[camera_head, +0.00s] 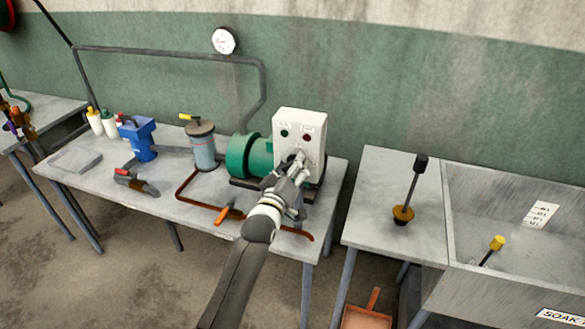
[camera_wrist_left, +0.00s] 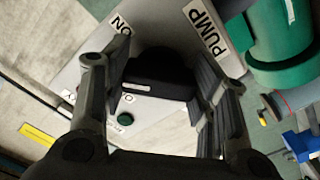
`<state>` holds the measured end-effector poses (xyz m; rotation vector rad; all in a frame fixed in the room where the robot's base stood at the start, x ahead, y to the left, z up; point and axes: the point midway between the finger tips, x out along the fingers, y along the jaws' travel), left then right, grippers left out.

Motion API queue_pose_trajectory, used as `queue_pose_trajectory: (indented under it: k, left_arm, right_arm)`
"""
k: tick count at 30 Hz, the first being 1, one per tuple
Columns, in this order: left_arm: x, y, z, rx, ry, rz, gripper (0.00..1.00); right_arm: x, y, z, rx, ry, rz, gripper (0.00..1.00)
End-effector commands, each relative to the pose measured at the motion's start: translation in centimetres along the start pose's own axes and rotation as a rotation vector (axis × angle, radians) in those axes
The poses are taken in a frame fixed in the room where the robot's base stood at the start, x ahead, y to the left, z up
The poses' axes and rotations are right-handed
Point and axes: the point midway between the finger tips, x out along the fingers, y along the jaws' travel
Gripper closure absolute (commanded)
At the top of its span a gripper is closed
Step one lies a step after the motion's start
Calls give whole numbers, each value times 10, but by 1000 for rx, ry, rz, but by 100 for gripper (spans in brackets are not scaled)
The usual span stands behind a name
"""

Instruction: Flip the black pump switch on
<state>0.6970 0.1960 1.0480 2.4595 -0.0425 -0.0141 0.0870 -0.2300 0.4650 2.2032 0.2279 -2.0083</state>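The white pump control box (camera_head: 301,122) stands on the table by the wall, with a green and a dark red round part on its face. In the left wrist view the black switch (camera_wrist_left: 160,75) sits on the box face, with ON lettering beside it and a PUMP label (camera_wrist_left: 205,27) above right. My left gripper (camera_head: 291,168) is at the lower front of the box and hides the switch in the head view. Its fingers are apart on either side of the switch; I cannot tell whether they touch it. My right gripper is not in view.
A green motor (camera_head: 248,155) stands left of the box, with a grey filter (camera_head: 203,150) and a blue pump (camera_head: 140,138) further left. An orange pipe (camera_head: 190,197) crosses the table front. A plunger (camera_head: 403,212) stands on the right table beside a metal sink (camera_head: 470,215).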

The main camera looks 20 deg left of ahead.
Motion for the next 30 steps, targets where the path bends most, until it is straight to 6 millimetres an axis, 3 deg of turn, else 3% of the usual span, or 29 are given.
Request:
queue_pose_trajectory:
  k: [1, 4, 14, 30]
  left_arm:
    - [0, 0, 0, 0, 0, -1, 58]
    - [0, 0, 0, 0, -1, -1, 71]
    - [0, 0, 0, 58, -1, -1, 71]
    - [0, -2, 0, 452, -2, -1, 71]
  right_arm:
    - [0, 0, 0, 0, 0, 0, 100]
    - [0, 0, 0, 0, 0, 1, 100]
    - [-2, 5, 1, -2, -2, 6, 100]
    - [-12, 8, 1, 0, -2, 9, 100]
